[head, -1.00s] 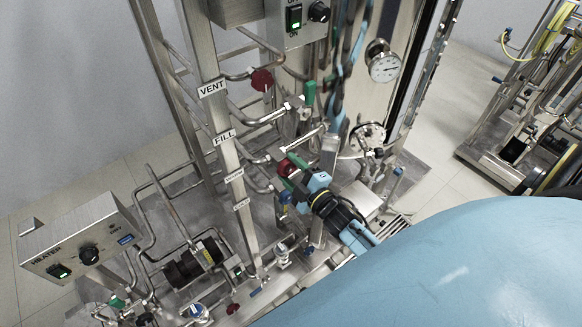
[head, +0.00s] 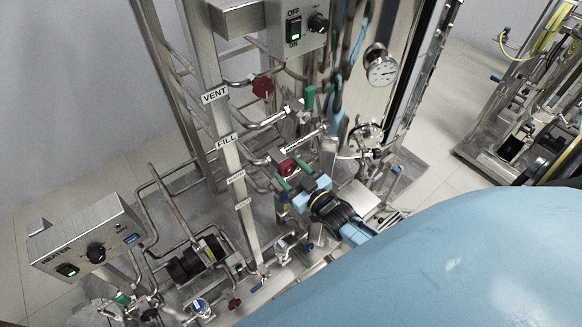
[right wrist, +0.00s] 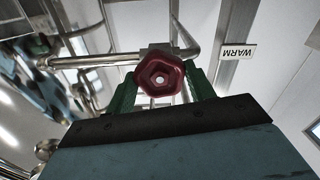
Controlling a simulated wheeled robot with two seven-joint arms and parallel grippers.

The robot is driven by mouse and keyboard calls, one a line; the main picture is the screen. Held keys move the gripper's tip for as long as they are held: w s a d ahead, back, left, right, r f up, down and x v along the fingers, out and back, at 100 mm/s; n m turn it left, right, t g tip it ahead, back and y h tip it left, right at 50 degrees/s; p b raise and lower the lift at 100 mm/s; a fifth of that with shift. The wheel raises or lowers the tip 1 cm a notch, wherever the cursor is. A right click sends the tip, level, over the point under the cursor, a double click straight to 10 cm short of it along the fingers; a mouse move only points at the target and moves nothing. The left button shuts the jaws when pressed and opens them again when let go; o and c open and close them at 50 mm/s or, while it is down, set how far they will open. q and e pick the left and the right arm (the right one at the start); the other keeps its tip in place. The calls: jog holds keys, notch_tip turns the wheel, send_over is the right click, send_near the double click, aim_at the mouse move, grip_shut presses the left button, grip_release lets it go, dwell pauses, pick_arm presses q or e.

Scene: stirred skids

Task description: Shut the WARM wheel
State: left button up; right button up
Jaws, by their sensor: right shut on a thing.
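The WARM wheel (right wrist: 160,79) is a small dark red handwheel on a pipe valve, in the middle of the right wrist view. The WARM label (right wrist: 236,51) shows upside down on the post to its right. In the head view the red wheel (head: 287,167) sits at the tip of my right gripper (head: 286,178). The green fingers of my right gripper (right wrist: 160,85) stand on either side of the wheel and are shut on it. Their contact with its rim is partly hidden. My left gripper is not in view.
Another red wheel (head: 263,87) is higher up, near the VENT label (head: 214,95). The FILL label (head: 227,140) is below it on the post. The heater box (head: 87,240) stands at lower left.

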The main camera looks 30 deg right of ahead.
jog(key=shift+m, duration=1.1)
jog(key=o, duration=1)
jog(key=shift+c, duration=0.2)
jog(key=s+d, duration=0.1)
jog(key=s, duration=1.2)
jog(key=shift+s+p, duration=0.2)
jog(key=shift+p, duration=0.1)
